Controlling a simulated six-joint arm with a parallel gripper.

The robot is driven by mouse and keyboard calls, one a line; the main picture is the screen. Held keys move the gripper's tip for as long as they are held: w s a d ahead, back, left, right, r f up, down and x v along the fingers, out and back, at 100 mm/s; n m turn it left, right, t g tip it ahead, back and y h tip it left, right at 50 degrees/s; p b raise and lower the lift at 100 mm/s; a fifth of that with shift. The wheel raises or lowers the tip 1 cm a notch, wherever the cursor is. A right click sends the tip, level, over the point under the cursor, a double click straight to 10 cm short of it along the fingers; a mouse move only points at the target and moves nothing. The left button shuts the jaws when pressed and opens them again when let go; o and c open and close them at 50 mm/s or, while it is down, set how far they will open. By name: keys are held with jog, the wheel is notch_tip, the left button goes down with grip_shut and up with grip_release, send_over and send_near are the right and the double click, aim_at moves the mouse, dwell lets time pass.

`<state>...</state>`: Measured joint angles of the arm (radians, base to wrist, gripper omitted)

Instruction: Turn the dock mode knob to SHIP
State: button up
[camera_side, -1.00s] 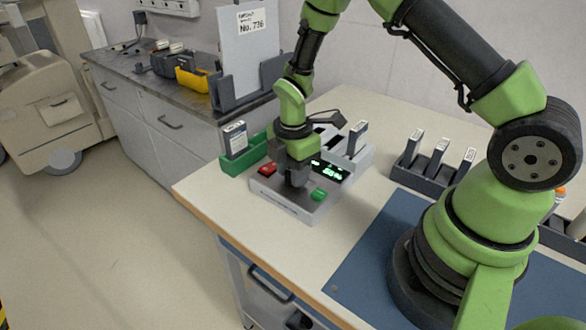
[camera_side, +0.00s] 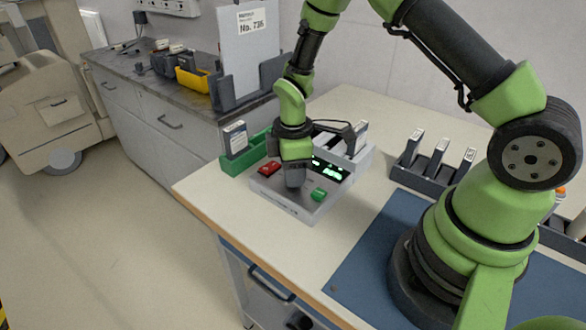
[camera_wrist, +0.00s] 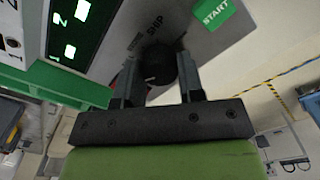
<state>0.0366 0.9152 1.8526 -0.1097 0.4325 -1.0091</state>
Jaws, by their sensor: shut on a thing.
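The mode knob (camera_wrist: 157,62) is a round black knob on the grey dock (camera_side: 309,206). It shows between my fingers in the wrist view and is hidden behind my gripper in the side view. My gripper (camera_side: 296,184) points down over the dock's top panel, and its fingers (camera_wrist: 158,79) are shut on the knob's two sides. The word SHIP (camera_wrist: 155,25) is printed beside the knob, with another small dark label near it, too blurred to read. A small white mark shows on the knob, but I cannot tell which label it points at.
A green START button (camera_side: 319,194), a red button (camera_side: 269,169) and a lit display (camera_side: 331,169) surround the knob closely. A green holder (camera_side: 240,162) stands left of the dock. A dark rack (camera_side: 431,179) with several upright modules stands to the right.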

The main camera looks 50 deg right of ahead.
jog(key=m, duration=0.5)
jog(key=shift+m, duration=0.4)
jog(key=m, duration=1)
jog(key=shift+r+m, duration=0.1)
jog(key=shift+m, duration=2.5)
jog(key=o, duration=0.9)
notch_tip(320, 180, up, 10)
jog(key=shift+f, duration=0.1)
